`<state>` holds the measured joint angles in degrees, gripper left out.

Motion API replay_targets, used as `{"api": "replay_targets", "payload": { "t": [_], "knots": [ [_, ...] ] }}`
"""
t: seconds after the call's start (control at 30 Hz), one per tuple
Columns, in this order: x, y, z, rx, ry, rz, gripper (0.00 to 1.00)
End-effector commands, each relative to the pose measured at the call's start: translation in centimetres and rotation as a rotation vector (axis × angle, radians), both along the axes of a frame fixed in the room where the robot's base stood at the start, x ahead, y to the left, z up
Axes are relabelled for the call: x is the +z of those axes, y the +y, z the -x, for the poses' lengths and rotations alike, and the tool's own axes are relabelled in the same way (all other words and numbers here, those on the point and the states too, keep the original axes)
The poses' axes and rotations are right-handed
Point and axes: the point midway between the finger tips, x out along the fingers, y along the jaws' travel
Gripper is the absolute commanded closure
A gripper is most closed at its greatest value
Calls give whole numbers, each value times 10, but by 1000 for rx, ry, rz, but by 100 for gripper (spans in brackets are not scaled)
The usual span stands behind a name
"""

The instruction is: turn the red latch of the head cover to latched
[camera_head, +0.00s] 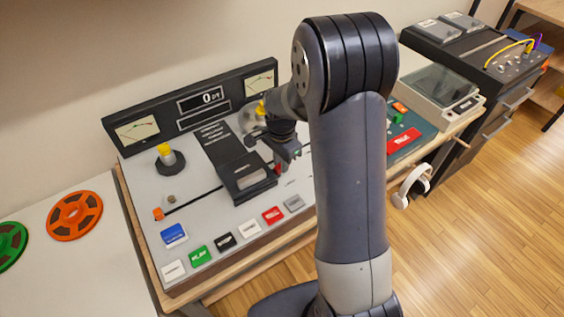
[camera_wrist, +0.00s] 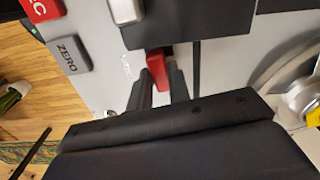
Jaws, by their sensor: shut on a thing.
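The red latch (camera_wrist: 157,66) sits between the two fingers of my gripper (camera_wrist: 159,88) in the wrist view, and the fingers are shut on it. In the head view my gripper (camera_head: 281,164) is at the right side of the black head cover (camera_head: 243,170), in the middle of the tape machine's deck. Only a small red bit of the latch shows there, below the fingers. The cover lies over the deck's middle; its edge also shows at the top of the wrist view (camera_wrist: 205,18). I cannot tell the latch's exact angle.
A row of coloured buttons, including a red one (camera_head: 272,215) and a grey ZERO one (camera_wrist: 68,54), lies along the deck's front. A yellow-topped spindle (camera_head: 167,158) stands at left, and a metal hub (camera_wrist: 303,98) is close by the gripper. Orange (camera_head: 75,215) and green reels lie far left.

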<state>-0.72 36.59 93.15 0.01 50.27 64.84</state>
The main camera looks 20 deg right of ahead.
Motion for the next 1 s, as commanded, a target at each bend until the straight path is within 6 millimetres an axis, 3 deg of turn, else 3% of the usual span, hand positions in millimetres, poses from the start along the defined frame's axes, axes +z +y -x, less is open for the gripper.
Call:
{"api": "replay_targets", "payload": {
  "t": [0.3, 0.83, 0.87, 1.0],
  "knots": [
    [0, 1, -2, -128, -1, 0, 100],
    [1, 1, -2, -155, -1, 0, 100],
    [1, 1, -2, -155, -1, 0, 80],
    [1, 1, -2, -154, -1, 0, 69]
  ]
}}
